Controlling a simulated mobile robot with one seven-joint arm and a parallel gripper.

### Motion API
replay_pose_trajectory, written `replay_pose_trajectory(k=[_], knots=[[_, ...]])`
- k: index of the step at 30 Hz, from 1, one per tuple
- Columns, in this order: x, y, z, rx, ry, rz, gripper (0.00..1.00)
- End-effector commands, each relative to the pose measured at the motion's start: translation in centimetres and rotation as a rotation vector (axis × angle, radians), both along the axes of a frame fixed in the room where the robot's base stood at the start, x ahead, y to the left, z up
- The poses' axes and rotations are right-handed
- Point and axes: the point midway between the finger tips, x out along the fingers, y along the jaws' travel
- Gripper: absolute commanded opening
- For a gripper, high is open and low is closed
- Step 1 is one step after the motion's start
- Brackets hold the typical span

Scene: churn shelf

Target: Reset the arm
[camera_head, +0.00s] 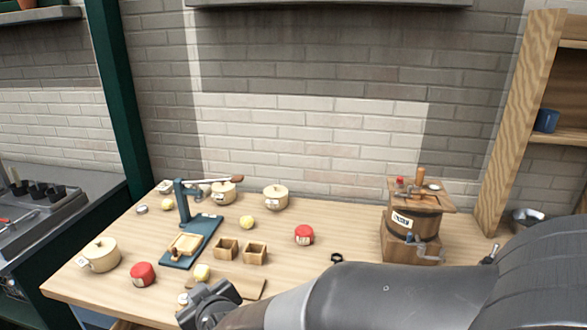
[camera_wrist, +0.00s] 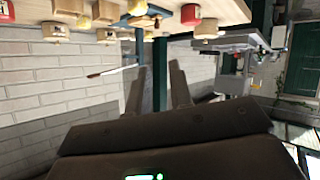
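My arm (camera_head: 390,295) reaches in from the right along the table's front edge. My gripper (camera_head: 207,303) is at the arm's left end, in front of a small wooden board near the front of the table. In the wrist view my gripper (camera_wrist: 158,80) shows two dark fingers standing apart with nothing between them. That view is turned over, with the table at the top. It looks past the fingers to the brick wall and a dark green post.
The wooden table (camera_head: 330,240) holds a blue press (camera_head: 197,235), a churn (camera_head: 412,225), lidded pots, red-wrapped round items (camera_head: 304,235), yellow lumps and two small wooden boxes (camera_head: 255,253). A wooden shelf (camera_head: 515,120) stands at right. The table's middle right is mostly clear.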

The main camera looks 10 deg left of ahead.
Motion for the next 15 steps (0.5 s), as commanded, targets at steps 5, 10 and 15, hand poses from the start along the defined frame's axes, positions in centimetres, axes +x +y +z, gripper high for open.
replay_pose_trajectory(k=[5, 10, 15], knots=[[3.4, -8.4, 3.3, -0.009, 0.114, -0.125, 0.2], [4.3, -17.0, 5.3, -0.031, 0.231, -0.266, 0.2], [2.9, -25.9, 6.7, -0.051, 0.35, -0.443, 0.2]])
